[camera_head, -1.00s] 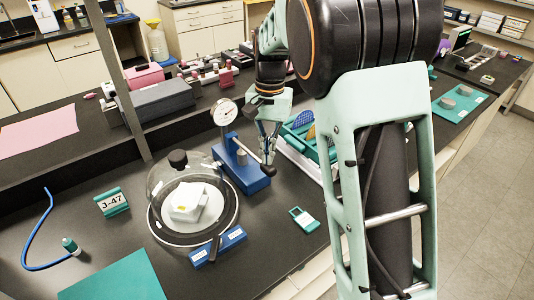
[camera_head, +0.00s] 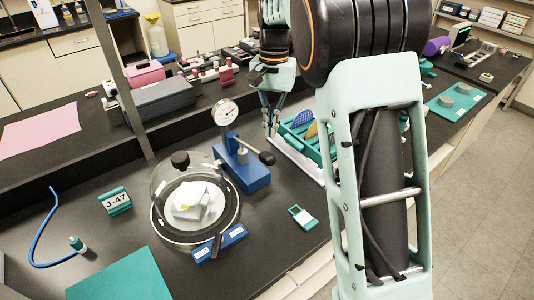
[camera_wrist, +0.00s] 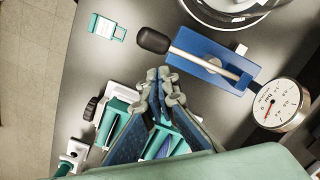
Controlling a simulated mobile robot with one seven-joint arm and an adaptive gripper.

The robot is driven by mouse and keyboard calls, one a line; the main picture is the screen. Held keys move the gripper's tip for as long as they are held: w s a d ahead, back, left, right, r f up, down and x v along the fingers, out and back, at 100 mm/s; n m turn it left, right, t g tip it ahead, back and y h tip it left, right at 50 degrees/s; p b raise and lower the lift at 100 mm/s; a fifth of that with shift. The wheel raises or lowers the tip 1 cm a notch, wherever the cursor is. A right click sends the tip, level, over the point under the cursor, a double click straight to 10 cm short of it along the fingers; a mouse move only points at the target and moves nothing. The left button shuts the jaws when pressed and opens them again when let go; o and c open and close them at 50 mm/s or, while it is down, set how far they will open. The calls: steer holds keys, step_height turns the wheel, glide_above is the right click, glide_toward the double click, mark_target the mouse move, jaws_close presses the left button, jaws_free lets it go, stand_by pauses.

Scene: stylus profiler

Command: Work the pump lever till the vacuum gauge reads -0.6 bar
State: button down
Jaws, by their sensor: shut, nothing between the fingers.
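The vacuum pump has a blue base (camera_head: 247,176) with a lever ending in a black knob (camera_head: 266,157). The lever and knob (camera_wrist: 153,40) also show in the wrist view. The round white gauge (camera_head: 225,112) stands at the pump's far end. In the wrist view the gauge (camera_wrist: 281,103) shows a red needle, but its reading is too small to tell. My gripper (camera_head: 271,132) is shut and empty, behind and above the knob in the head view. In the wrist view its fingertips (camera_wrist: 166,74) are just below the knob, apparently apart from it.
A glass bell jar (camera_head: 160,185) with a black knob covers a white object left of the pump. A green rack (camera_head: 297,140) with coloured pieces stands right of the pump, close to my gripper. A small teal device (camera_head: 302,217) lies in front. A J-47 sign (camera_head: 115,201) stands left.

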step_height(320, 180, up, 6)
steer(key=shift+w+r, duration=0.25)
steer(key=shift+w, duration=0.1)
stand_by(0.7)
